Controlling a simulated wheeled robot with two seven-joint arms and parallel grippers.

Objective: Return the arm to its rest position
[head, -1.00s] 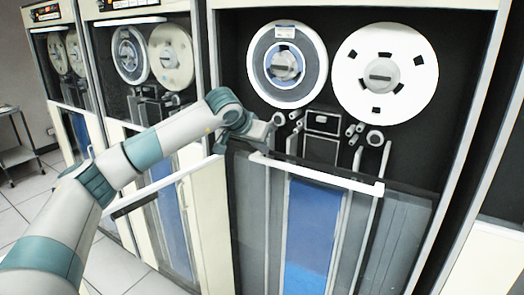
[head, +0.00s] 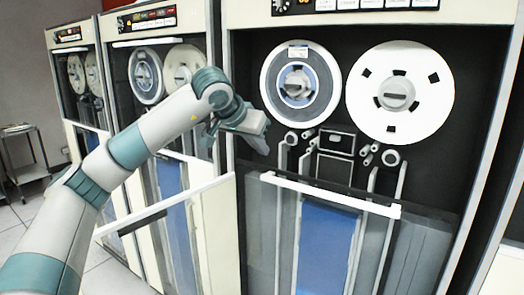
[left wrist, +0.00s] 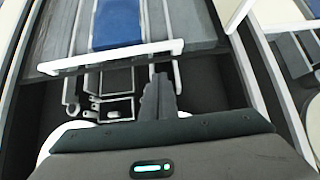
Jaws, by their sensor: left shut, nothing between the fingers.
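My left arm comes in from the left in the head view. Its gripper (head: 254,141) is in front of the upper left part of the nearest tape drive, left of and below the grey-rimmed reel (head: 300,85). In the left wrist view the gripper's dark fingers (left wrist: 160,95) are together with nothing between them. The glass door (head: 335,235) of this drive has a white handle bar (head: 330,195) along its top edge, apart from the gripper. My right gripper is not in view.
A white reel (head: 398,93) sits at the drive's upper right. More tape drives (head: 150,75) stand in a row to the left, close behind my arm. A small cart (head: 25,160) stands at the far left. White floor tiles (head: 115,262) show at lower left.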

